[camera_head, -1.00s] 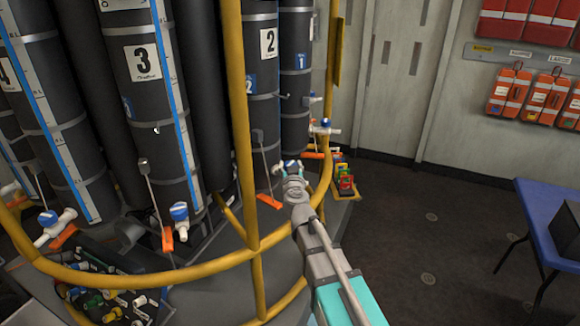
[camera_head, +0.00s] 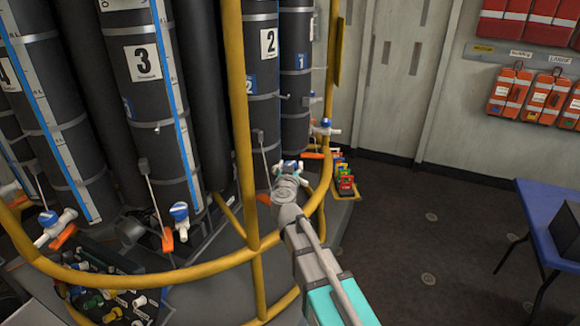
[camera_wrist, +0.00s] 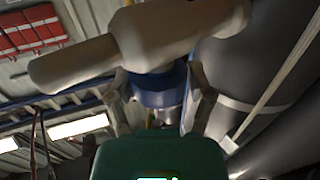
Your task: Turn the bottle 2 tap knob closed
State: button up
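Bottle 2 (camera_head: 262,110) is a tall dark cylinder with a white "2" label. Its tap shows low on its front, with a small blue knob (camera_head: 289,166) partly hidden behind my gripper (camera_head: 286,175). In the wrist view the white tap body (camera_wrist: 165,35) lies across the top, and the blue knob (camera_wrist: 158,92) hangs below it. My gripper (camera_wrist: 160,98) has one finger on each side of this knob, spread apart. The fingers are very close to the knob's sides; firm contact is not clear. The teal gripper housing hides the lower part of the wrist view.
A yellow rail (camera_head: 150,278) curves around the bottles, with upright posts. Bottle 3 (camera_head: 150,105) stands to the left and bottle 1 (camera_head: 296,75) behind to the right, both with blue-knobbed taps nearby. A blue table (camera_head: 552,205) stands at right; the floor between is clear.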

jog(key=shift+o, duration=1.2)
jog(key=shift+s, duration=0.15)
jog(key=s, duration=1.1)
jog(key=shift+s+a, duration=0.2)
jog(key=shift+s, duration=0.2)
jog(key=shift+r, duration=0.1)
